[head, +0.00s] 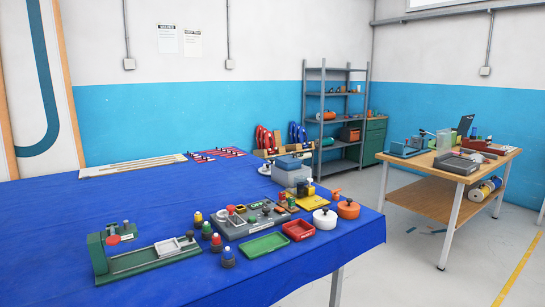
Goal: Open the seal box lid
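I cannot tell for sure which thing is the seal box. A grey box with a blue-grey top (290,175) stands near the far right edge of the blue-covered table (150,190); its top looks closed. On the wooden bench at the right are a low grey tray-like case (458,163) and a pale see-through container (445,141). Any label on them is too small to read. Neither of my grippers shows in the head view.
A green fixture (150,260), small bottles (227,257), a green tray (263,245), a red tray (299,230) and round white (325,218) and orange (348,209) pots crowd the near table. Floor is free between table and wooden bench (430,194). Shelves (335,94) stand behind.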

